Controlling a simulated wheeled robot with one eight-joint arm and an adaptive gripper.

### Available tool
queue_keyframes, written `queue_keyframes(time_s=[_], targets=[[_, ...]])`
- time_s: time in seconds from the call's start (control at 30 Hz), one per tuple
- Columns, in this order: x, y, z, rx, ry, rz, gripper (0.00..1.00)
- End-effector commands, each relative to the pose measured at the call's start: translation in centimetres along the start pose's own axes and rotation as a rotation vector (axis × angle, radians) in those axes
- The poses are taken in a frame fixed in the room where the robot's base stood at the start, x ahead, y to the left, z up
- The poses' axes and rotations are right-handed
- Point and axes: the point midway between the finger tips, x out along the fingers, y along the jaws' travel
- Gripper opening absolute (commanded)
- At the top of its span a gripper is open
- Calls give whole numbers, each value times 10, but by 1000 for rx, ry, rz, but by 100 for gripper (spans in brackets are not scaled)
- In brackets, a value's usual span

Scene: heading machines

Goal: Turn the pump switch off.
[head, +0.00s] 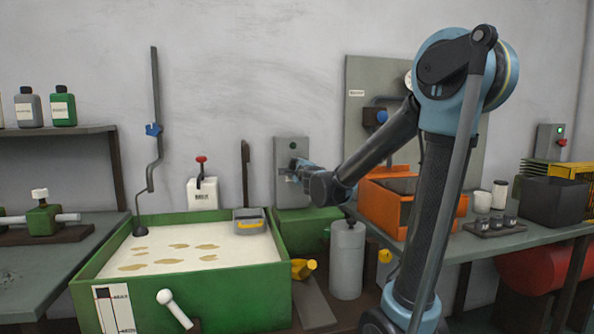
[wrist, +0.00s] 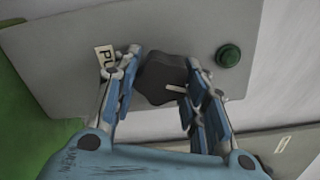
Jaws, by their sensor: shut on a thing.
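The pump switch is a dark rotary knob (wrist: 160,76) on a grey box (head: 283,146) on the wall behind the green tank. A short white mark on the knob points to the right in the wrist view. My gripper (wrist: 165,68) has its two blue fingers on either side of the knob and is shut on it. A label starting "PU" (wrist: 105,58) is partly hidden by the left finger. In the head view, my gripper (head: 298,168) is at the box front and hides most of the knob.
A green button or lamp (wrist: 228,55) sits on the same panel, right of the knob. The green tank (head: 190,303) with pale liquid stands below left. A grey cylinder (head: 346,262) and an orange bin (head: 383,208) are near my arm.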

Motion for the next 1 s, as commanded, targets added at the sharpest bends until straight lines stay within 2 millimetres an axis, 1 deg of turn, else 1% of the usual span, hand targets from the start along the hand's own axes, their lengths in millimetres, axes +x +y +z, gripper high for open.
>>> queue_keyframes(time_s=[0.13, 0.3, 0.5, 0.63, 0.9, 0.93, 0.97, 1.0], targets=[[0, 0, 0, -74, -1, 1, 16], [-1, 0, 1, -224, -2, 1, 16], [-1, 0, 1, -354, -3, 1, 15], [-1, 0, 1, -385, -3, 1, 15], [-1, 0, 1, -387, -2, 1, 15], [-2, 0, 1, -387, -2, 1, 41], [-2, 0, 1, -387, -2, 1, 48], [-1, 0, 1, -386, -2, 1, 57]])
